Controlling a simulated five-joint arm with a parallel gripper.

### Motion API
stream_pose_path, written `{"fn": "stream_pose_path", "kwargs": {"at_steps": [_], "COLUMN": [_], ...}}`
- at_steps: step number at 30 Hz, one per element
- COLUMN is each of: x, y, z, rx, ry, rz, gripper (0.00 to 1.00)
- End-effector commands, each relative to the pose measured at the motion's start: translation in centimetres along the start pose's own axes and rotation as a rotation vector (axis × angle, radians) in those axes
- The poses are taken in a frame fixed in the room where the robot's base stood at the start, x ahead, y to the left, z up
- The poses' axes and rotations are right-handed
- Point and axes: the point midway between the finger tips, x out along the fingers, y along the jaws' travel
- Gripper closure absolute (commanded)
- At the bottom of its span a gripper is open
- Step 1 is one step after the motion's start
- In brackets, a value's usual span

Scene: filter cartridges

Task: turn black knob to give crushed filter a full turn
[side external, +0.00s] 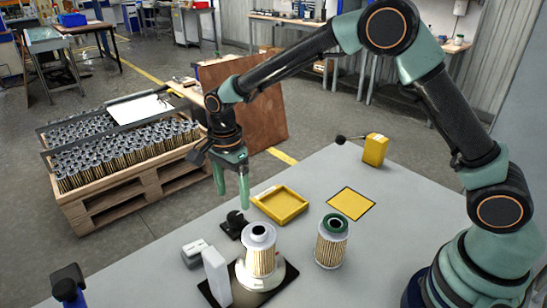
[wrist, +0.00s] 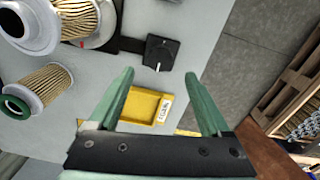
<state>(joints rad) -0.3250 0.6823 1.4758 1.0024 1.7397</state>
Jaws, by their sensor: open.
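The black knob (side external: 236,217) sits on a small black base on the table, beside the turntable. It also shows in the wrist view (wrist: 161,52), with a pale mark on it. A pleated filter with a pale cap (side external: 260,252) stands upright on the white turntable (side external: 279,277); in the wrist view its cap (wrist: 27,25) is partly cut off. A second pleated filter with a green top (side external: 331,243) stands to its right on the table. I cannot tell dents on either. My gripper (side external: 232,200) is open and empty, pointing down above the knob area, apart from it.
A yellow tray (side external: 281,216) lies close behind the knob. A white upright panel (side external: 216,276) and a small grey box (side external: 195,253) stand left of the turntable. A yellow square (side external: 351,203) and a yellow block (side external: 375,150) are at the right. A pallet of filters (side external: 110,195) stands beyond the table.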

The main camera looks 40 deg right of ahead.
Motion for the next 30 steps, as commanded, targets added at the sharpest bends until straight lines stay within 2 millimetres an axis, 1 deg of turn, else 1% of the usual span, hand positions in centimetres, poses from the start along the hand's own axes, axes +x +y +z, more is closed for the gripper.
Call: {"fn": "stream_pose_path", "kwargs": {"at_steps": [1,3,6,9,15,23,24,26,27,29,30], "x": [1.1,2.4,3.9,5.0,6.1,6.1,6.1,6.1,6.1,6.1,6.1], "y": [0.1,0.1,0.1,0.1,0.0,0.0,0.0,0.0,0.0,0.0,0.0], "z": [0.0,0.0,0.0,0.0,0.0,0.0,0.0,0.0,0.0,0.0,0.0], "rx": [0.000,0.000,-0.001,-0.001,-0.001,-0.001,-0.001,-0.001,-0.001,-0.001,-0.001], "ry": [0.001,0.001,0.001,0.000,0.000,0.000,0.000,0.000,0.000,0.000,0.000], "rz": [0.005,0.004,0.004,0.002,0.000,-0.001,-0.001,-0.001,-0.001,-0.001,-0.001], "gripper": [0.18,0.18,0.18,0.18,0.18,0.18,0.34,0.57,0.72,0.95,1.00]}}
